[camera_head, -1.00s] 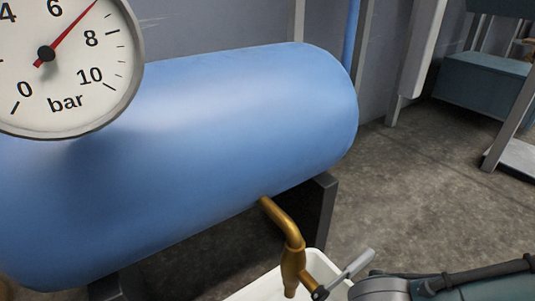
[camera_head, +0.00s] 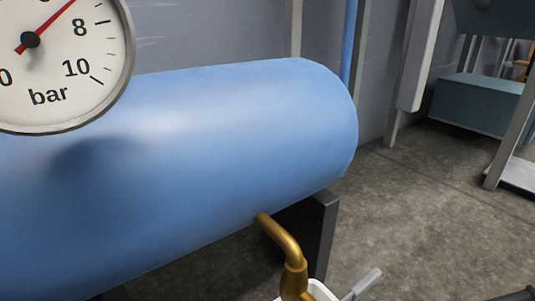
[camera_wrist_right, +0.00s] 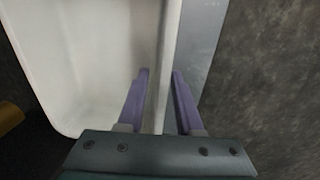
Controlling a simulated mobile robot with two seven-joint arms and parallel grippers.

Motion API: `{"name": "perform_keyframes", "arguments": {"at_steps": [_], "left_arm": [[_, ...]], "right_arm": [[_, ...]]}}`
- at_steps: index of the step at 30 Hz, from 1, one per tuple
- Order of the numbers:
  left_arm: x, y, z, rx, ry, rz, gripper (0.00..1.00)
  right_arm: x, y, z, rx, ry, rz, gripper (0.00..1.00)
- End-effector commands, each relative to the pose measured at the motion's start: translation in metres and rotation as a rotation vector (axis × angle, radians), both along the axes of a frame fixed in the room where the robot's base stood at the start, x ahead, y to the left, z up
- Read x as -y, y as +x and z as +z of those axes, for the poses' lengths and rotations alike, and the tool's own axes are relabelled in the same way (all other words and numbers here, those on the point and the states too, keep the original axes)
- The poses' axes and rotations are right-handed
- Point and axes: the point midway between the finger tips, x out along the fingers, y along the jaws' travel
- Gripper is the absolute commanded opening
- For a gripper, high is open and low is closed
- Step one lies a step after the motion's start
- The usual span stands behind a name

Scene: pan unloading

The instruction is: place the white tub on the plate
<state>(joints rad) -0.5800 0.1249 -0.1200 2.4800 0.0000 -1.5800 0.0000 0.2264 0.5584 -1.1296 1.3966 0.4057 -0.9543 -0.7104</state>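The white tub (camera_head: 318,291) shows only as a sliver of rim at the bottom edge of the head view, below a brass tap. In the right wrist view the tub (camera_wrist_right: 85,50) fills the left half, seen from above, and looks empty. My right gripper (camera_wrist_right: 160,72) has its two purple fingers apart, one on each side of the tub's wall. A gap shows between the left finger and the wall; contact on the right side is unclear. My left gripper is not in view. No plate can be made out for certain.
A large blue tank (camera_head: 190,160) with a pressure gauge (camera_head: 55,60) fills the left of the head view. Open concrete floor (camera_head: 420,220) lies to the right.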

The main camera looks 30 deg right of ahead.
Motion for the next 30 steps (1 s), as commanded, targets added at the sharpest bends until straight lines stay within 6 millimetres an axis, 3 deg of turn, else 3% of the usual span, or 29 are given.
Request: {"name": "perform_keyframes", "arguments": {"at_steps": [5, 18, 25, 28, 30], "left_arm": [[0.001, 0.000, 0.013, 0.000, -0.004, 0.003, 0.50], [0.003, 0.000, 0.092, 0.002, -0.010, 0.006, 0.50], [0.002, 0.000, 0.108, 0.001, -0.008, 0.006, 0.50], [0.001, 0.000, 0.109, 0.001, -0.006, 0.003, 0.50], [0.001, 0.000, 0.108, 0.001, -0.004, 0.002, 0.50]], "right_arm": [[0.000, -0.001, 0.014, 0.000, 0.000, 0.000, 0.35], [0.001, -0.011, 0.101, 0.001, 0.000, 0.001, 0.35], [0.000, -0.015, 0.121, 0.000, 0.002, -0.002, 0.35], [-0.022, -0.018, 0.130, 0.004, 0.054, -0.050, 0.35], [-0.054, -0.020, 0.148, 0.010, 0.135, -0.147, 0.35]]}}
